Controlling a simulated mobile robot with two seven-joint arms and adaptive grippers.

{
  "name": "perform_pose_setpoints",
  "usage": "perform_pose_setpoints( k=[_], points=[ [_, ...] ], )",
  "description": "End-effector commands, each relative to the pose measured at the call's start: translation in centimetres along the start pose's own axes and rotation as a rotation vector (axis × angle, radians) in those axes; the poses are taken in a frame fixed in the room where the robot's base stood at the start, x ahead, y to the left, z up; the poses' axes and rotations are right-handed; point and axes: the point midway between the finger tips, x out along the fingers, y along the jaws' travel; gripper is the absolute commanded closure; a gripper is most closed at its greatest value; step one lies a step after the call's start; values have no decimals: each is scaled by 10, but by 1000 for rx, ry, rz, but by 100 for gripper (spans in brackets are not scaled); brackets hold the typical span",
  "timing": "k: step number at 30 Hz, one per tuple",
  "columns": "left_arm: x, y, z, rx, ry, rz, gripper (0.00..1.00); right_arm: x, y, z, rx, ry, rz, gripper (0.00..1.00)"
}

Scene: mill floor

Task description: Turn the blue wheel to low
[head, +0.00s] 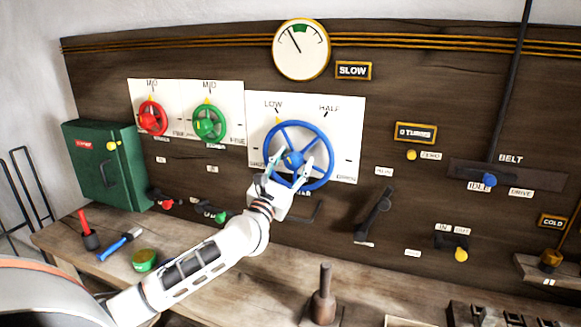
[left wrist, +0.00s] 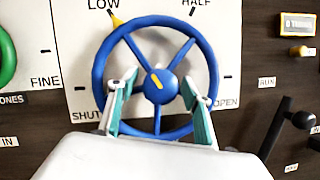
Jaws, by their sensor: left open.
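The blue wheel (head: 322,140) is mounted on a white plate (head: 347,118) on the dark wooden panel, below the words LOW and HALF. In the left wrist view the blue wheel (left wrist: 207,58) shows LOW and HALF above it and SHUT and OPEN at its lower sides. A yellow pointer on its upper left rim stands at the LOW mark. My left gripper (head: 290,158) is open in front of the wheel. In the left wrist view my left gripper (left wrist: 159,80) has one finger on each side of the hub; whether they touch the wheel cannot be told. My right gripper is out of view.
A green wheel (head: 221,123) and a red wheel (head: 164,118) are left of the blue one. A round gauge (head: 300,62) and a SLOW sign (head: 353,71) are above. A black lever (head: 375,214) is at the lower right. Several small items lie on the bench.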

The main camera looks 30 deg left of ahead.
Motion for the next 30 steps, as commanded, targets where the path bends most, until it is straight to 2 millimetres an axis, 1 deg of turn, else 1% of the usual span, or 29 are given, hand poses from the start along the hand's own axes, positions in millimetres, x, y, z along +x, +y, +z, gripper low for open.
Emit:
perform_pose_setpoints(
  k=[5, 15, 21, 25, 30],
  points=[
    [-14, 0, -1, 1, 1, -1, 51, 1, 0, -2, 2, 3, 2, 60],
    [-73, -1, -1, 0, 3, -2, 51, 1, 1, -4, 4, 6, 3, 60],
    [-102, -1, -1, 0, 2, -2, 51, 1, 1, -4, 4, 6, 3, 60],
    [-113, -1, -1, 0, 2, -2, 51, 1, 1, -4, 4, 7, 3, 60],
    [-119, 0, 0, 1, 0, 0, 51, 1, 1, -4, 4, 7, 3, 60]
  ],
)
